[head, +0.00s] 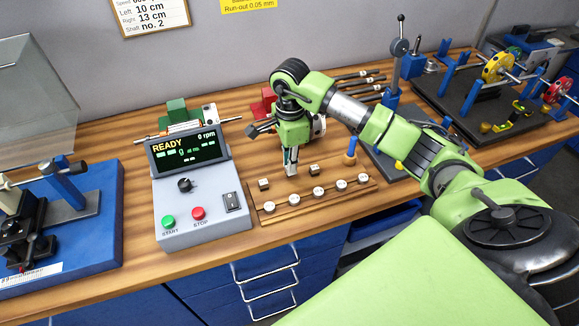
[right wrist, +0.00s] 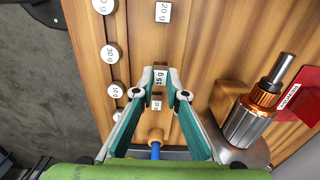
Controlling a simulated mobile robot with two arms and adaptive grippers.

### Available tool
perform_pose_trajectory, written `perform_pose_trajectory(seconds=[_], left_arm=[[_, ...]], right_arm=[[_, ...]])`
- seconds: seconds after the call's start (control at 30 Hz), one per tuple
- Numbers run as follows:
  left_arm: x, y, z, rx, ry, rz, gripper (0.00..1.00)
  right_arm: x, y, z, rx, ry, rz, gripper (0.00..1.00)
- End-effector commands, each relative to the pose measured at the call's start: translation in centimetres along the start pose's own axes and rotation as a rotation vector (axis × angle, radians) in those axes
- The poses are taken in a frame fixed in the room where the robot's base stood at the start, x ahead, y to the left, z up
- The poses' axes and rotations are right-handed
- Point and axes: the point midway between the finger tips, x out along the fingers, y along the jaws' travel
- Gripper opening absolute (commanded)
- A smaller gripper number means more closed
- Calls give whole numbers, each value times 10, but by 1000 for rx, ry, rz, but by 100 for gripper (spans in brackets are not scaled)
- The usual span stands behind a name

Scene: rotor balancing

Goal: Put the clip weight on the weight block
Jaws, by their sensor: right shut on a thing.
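My right gripper (head: 291,170) points down over the back row of the wooden weight block (head: 308,196). In the right wrist view, its fingers (right wrist: 159,82) are shut on a small clip weight (right wrist: 159,77) marked 15 g. The clip weight is in line between two other small weights, one marked 20 g (right wrist: 163,12) and a smaller-looking one (right wrist: 156,105) with an unclear label. Whether the held clip weight touches the block cannot be told. Several round silver weights (head: 319,193) sit in the block's front row. My left gripper is not in view.
A grey console (head: 197,195) reading READY stands left of the block. Blue drawers (head: 260,275) lie below the bench edge.

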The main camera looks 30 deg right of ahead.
Motion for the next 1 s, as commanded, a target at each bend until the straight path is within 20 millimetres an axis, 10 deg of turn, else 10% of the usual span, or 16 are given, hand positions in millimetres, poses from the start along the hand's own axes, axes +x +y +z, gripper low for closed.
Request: perform_pose_trajectory(seconds=[0.57,0.67,1.0], left_arm=[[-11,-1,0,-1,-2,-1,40],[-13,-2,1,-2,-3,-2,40],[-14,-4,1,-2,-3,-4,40]], right_arm=[[30,1,2,-3,-1,1,0],[28,1,2,-3,-2,1,30],[27,2,2,-3,-2,2,30]])
